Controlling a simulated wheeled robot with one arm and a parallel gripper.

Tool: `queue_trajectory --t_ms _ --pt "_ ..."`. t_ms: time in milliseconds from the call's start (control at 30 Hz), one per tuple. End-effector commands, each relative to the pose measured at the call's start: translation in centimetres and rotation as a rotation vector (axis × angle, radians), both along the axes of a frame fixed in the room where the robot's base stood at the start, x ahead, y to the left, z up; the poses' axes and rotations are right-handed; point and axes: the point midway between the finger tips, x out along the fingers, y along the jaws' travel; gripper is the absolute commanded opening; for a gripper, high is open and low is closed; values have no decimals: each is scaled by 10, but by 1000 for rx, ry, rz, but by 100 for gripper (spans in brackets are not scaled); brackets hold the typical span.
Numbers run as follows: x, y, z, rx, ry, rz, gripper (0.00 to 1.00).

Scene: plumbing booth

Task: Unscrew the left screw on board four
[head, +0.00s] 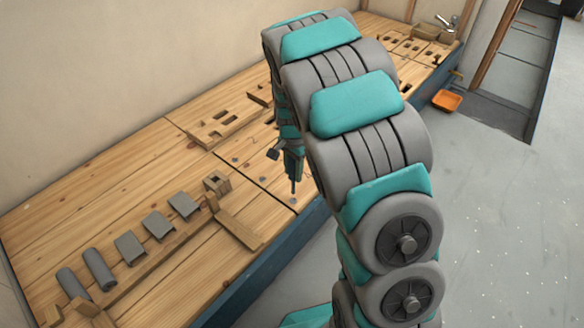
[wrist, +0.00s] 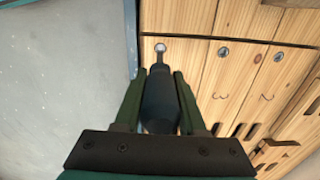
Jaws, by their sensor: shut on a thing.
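My gripper (wrist: 163,80) is shut on a dark screwdriver-like tool (wrist: 160,105), with one green finger on each side of it. The tool's thin tip points at a round metal screw (wrist: 160,46) near the edge of a wooden board (wrist: 185,18). Tip and screw line up in the wrist view, but I cannot tell whether they touch. In the head view the tool (head: 293,180) hangs roughly upright just above the screw (head: 293,200) by the bench's front edge. No number shows on this board; the gripper and tool cover part of it.
Boards marked 3 (wrist: 228,98) and 2 (wrist: 263,98) lie to the right, each with a screw. The wooden bench (head: 90,190) holds several grey pieces (head: 130,247) at the left. An orange tray (head: 447,100) sits on the floor. Grey floor is open right of the bench.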

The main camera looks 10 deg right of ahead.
Motion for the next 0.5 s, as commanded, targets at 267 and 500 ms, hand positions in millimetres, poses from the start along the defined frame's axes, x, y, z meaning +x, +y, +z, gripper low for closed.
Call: queue_trajectory --t_ms 267,500 --pt "0 0 -19 0 -1 2 0" --pt "0 0 -34 0 -1 2 0"
